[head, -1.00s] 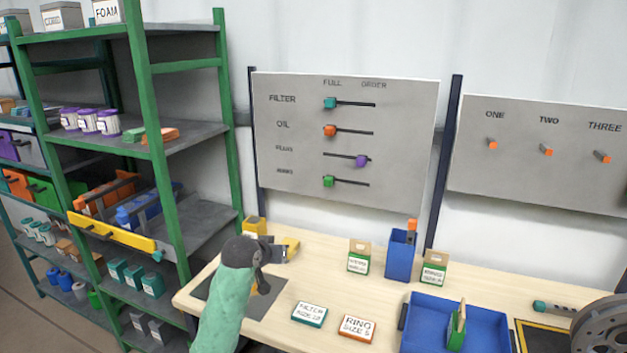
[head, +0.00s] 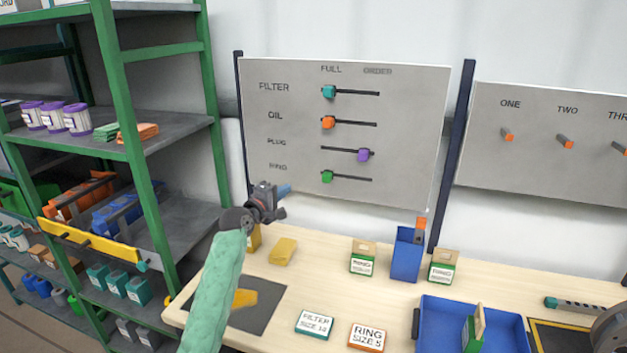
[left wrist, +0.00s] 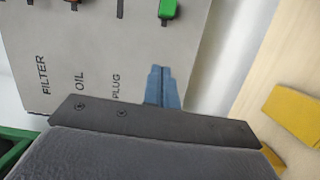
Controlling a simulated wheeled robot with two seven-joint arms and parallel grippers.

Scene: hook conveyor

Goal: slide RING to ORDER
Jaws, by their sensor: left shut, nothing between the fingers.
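The grey board (head: 410,140) on the wall has rows FILTER, OIL, PLUG and RING, with columns FULL and ORDER. The green RING slider (head: 327,176) sits at the left end of its slot, under FULL; it also shows in the left wrist view (left wrist: 167,9). The teal FILTER slider (head: 329,92) and orange OIL slider (head: 328,122) are also at the left. The purple PLUG slider (head: 364,155) is at the right, under ORDER. My left gripper (head: 284,189) is shut and empty, left of and slightly below the green slider, apart from it. My right gripper is not visible.
Below the board is a wooden bench with a yellow block (head: 283,251), a blue upright bin (head: 406,255), small green-brown boxes, label cards and a blue tray (head: 432,318). A green shelf rack (head: 122,90) stands at the left. The space before the board is clear.

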